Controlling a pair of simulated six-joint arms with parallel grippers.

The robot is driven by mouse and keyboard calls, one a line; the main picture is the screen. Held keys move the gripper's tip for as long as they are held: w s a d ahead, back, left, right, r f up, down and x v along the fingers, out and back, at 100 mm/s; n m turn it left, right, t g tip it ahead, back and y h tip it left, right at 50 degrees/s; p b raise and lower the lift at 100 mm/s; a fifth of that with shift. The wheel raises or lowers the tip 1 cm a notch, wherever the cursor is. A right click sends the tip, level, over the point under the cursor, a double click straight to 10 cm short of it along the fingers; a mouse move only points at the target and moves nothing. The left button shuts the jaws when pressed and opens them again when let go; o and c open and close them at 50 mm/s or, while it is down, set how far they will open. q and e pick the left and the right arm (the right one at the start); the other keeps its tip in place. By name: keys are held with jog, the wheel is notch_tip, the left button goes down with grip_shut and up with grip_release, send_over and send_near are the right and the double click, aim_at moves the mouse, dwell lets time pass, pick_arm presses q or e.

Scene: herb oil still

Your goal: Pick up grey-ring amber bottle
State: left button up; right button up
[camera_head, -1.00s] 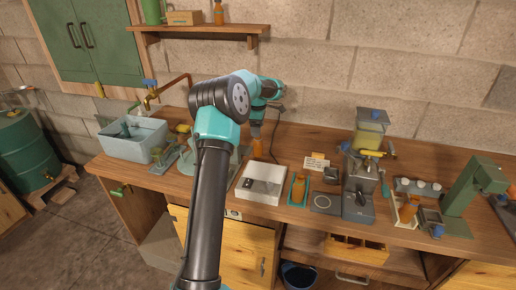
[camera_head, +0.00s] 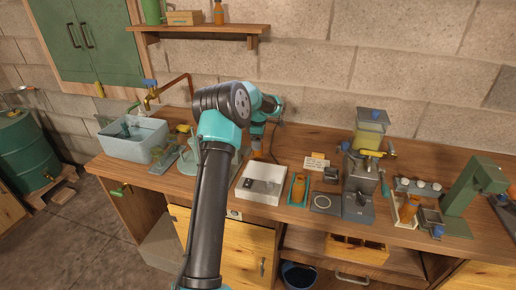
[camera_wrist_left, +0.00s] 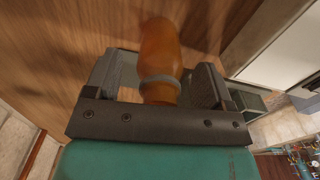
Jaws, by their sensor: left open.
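The grey-ring amber bottle (camera_wrist_left: 160,52) shows in the left wrist view, with a grey band around it near the gripper. In the head view it is a small amber shape (camera_head: 257,147) on the wooden bench, behind the white scale-like box. My left gripper (camera_wrist_left: 155,82) is open, with one finger on each side of the bottle. It is above the bottle in the head view (camera_head: 257,134). I cannot tell whether a finger touches it. My arm hides part of the bench left of the bottle. My right gripper is not in view.
The white box (camera_head: 261,184) stands in front of the bottle. Another amber bottle (camera_head: 299,189) lies in a teal tray, and one (camera_head: 408,209) is at the right. A grey basin (camera_head: 133,141) is at the left. Bare bench lies right of the bottle.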

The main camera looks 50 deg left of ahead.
pick_arm(q)
jog(key=shift+f, duration=0.1)
dwell(0.4)
jog(key=c, duration=1)
